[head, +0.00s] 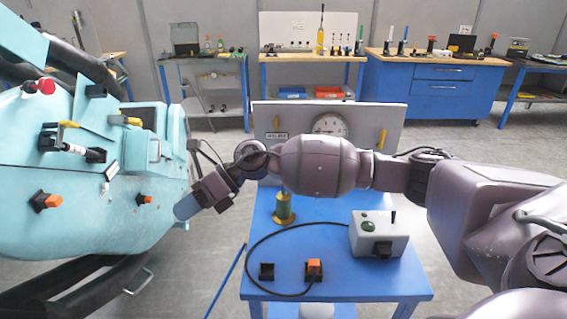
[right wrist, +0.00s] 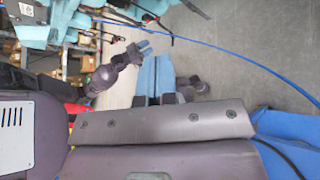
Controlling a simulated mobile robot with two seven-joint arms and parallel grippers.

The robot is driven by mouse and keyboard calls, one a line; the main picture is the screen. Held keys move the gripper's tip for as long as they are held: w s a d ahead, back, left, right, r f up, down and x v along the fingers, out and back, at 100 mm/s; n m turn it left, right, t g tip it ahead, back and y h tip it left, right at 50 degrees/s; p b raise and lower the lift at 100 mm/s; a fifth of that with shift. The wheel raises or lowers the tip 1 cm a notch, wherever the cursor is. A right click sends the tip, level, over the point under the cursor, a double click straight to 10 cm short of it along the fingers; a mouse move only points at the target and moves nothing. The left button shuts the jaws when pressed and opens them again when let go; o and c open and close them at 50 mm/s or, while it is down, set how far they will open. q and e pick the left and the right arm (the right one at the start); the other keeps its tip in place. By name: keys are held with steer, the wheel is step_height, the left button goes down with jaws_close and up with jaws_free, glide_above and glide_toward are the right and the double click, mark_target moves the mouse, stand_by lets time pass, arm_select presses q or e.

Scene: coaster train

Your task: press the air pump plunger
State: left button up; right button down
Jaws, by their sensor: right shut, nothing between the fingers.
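A brass-green upright cylinder (head: 284,207), likely the air pump, stands at the back left of the blue table (head: 345,278). Its top is hidden behind my right forearm, so I cannot see the plunger. My right gripper (head: 184,208) is left of the table, apart from the cylinder and close to the teal machine's side. Its blue fingers are shut and empty in the right wrist view (right wrist: 155,76). What looks like my left gripper (right wrist: 144,48) shows small beyond them; whether it is open is unclear.
A gauge panel (head: 385,112) with yellow levers stands behind my arm. The table holds a grey control box (head: 380,238) with a black cable and an orange switch (head: 314,266). The teal machine (head: 70,220) fills the left.

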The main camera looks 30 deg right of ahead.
steer(key=w+d+r+n+h, duration=0.1)
steer(key=d+r+h, duration=0.3)
steer(key=d, duration=0.5)
steer(key=w+d+r+h, duration=0.2)
steer(key=d+r+h, duration=0.2)
steer(key=d, duration=0.5)
steer(key=w+d+r+n+g+h, duration=0.1)
steer(key=d+r+h, duration=0.3)
steer(key=d, duration=0.5)
steer(key=shift+w+n+h, duration=0.3)
steer(key=shift+w+h, duration=0.4)
steer(key=shift+w, duration=0.1)
step_height(320, 180, down, 14)
steer(key=shift+a+r, duration=0.1)
step_height(320, 180, down, 6)
steer(key=shift+s+f+b, duration=0.1)
steer(key=shift+s+b, duration=0.05)
steer(key=shift+b, duration=0.65)
